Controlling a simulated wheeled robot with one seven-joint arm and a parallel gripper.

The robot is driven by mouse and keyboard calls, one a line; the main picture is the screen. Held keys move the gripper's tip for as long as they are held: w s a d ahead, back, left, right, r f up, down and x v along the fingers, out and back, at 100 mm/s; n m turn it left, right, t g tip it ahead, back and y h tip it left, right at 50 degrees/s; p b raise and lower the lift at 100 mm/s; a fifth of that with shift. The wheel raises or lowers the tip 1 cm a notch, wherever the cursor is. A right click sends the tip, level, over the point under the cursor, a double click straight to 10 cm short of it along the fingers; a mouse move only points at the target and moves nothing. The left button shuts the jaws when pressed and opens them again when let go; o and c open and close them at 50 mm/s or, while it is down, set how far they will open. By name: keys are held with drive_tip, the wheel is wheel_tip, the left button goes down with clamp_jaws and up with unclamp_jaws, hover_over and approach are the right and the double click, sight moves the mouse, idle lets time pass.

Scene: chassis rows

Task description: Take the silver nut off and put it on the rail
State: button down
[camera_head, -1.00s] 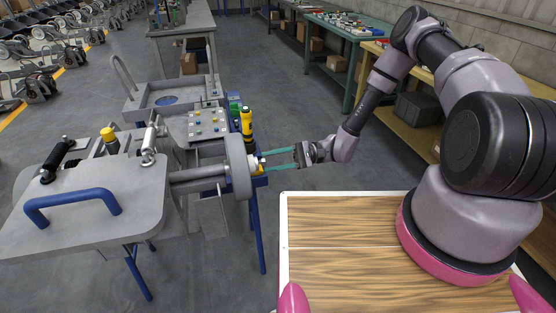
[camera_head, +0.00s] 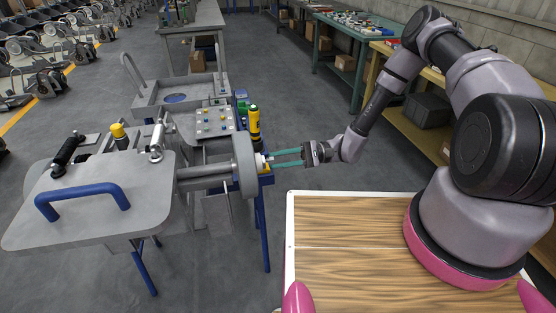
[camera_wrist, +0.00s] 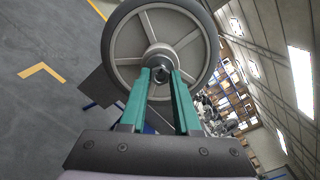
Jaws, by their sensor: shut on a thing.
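The silver nut (camera_wrist: 161,71) sits at the hub of a spoked grey wheel (camera_wrist: 117,40) in the wrist view. The wheel also shows edge-on in the head view (camera_head: 245,166), on the axle of a grey chassis stand. My gripper (camera_head: 271,158) reaches in from the right with long green fingers. In the wrist view my gripper (camera_wrist: 162,77) has its fingertips closed around the nut at the hub. The fingertips partly cover the nut, and its thread is hidden. I cannot clearly make out the rail.
A yellow and black tool (camera_head: 254,125) stands just behind the wheel. A panel with coloured buttons (camera_head: 214,121) lies to its left. A grey plate with a blue handle (camera_head: 82,203) fills the left front. The floor between the stand and the green bench (camera_head: 360,40) is open.

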drive_tip(key=shift+v, duration=1.85)
